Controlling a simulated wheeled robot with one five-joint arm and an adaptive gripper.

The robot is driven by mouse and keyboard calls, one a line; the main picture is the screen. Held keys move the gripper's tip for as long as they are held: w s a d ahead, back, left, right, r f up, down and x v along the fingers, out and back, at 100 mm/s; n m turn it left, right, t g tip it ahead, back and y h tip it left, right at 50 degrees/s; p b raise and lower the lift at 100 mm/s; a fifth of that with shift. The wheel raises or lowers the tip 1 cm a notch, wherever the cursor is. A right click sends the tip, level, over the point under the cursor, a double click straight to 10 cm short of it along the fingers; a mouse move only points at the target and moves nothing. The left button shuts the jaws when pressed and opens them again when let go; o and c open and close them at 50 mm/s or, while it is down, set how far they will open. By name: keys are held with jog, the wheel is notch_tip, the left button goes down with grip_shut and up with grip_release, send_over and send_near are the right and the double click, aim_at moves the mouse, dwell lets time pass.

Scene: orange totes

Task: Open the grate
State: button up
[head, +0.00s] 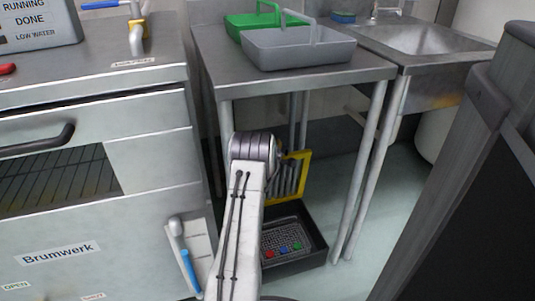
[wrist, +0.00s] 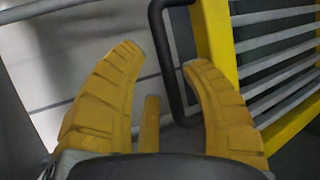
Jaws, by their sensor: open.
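The grate, with a yellow frame and grey bars, shows in the head view (head: 290,178) under the steel table, partly hidden behind my arm. In the wrist view the grate (wrist: 215,32) fills the right side. A dark bar handle (wrist: 166,62) sits at its left edge. The handle shows between the fingertips, nearer the right one. I cannot tell whether either finger touches it. In the head view my gripper is hidden behind my arm.
A black crate (head: 313,250) with small coloured pieces stands on the floor below the grate. Steel table (head: 375,70) legs stand on both sides. A grey cabinet (head: 150,165) is at left, a dark upright object (head: 490,190) at right. Grey and green trays stand on the table.

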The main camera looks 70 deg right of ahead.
jog(key=v, duration=0.9)
jog(key=shift+w+r, duration=0.15)
jog(key=shift+r, duration=0.05)
jog(key=shift+o, duration=0.3)
